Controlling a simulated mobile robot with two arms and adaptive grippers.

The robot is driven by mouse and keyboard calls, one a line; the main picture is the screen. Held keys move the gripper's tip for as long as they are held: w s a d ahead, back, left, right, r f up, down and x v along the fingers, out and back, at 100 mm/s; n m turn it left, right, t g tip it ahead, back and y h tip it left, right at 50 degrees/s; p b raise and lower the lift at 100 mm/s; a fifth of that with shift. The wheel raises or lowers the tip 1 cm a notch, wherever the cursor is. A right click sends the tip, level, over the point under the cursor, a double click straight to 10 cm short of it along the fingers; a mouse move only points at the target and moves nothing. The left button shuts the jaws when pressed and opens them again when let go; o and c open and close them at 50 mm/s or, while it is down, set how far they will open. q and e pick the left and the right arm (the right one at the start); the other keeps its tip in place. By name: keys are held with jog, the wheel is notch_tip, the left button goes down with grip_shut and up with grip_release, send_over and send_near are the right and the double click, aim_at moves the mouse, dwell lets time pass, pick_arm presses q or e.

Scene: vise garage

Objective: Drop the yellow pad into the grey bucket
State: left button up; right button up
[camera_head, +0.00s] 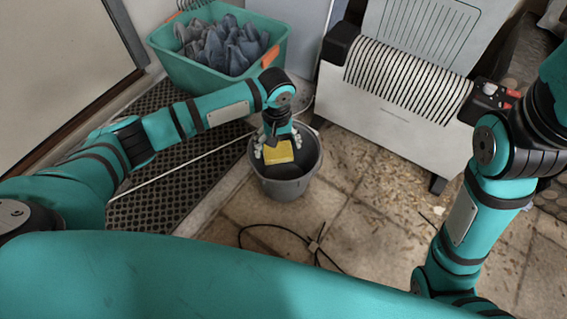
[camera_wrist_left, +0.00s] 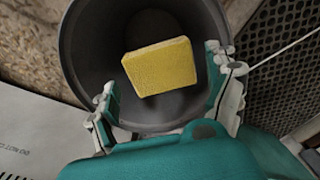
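The grey bucket (camera_head: 287,188) stands on the tiled floor, and its round mouth fills much of the left wrist view (camera_wrist_left: 75,60). The yellow pad (camera_head: 279,153) shows within the bucket's mouth, below my left gripper (camera_head: 277,147). In the left wrist view the pad (camera_wrist_left: 160,67) lies beyond the fingertips of my left gripper (camera_wrist_left: 161,72). The fingers are spread wide, with a gap on each side of the pad. I cannot tell whether the pad touches the bucket's bottom. My right arm is at the right; its gripper is out of view.
A teal crate (camera_head: 190,70) of grey-blue items stands behind on the left, by a dark perforated mat (camera_head: 160,205). A white heater (camera_head: 390,105) stands right of the bucket. A black cable (camera_head: 268,226) lies on the floor in front.

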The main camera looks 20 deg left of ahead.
pick_arm(q)
jog(key=shift+o, duration=0.7)
notch_tip(320, 180, up, 12)
jog(key=shift+d, duration=0.1)
dwell(0.3)
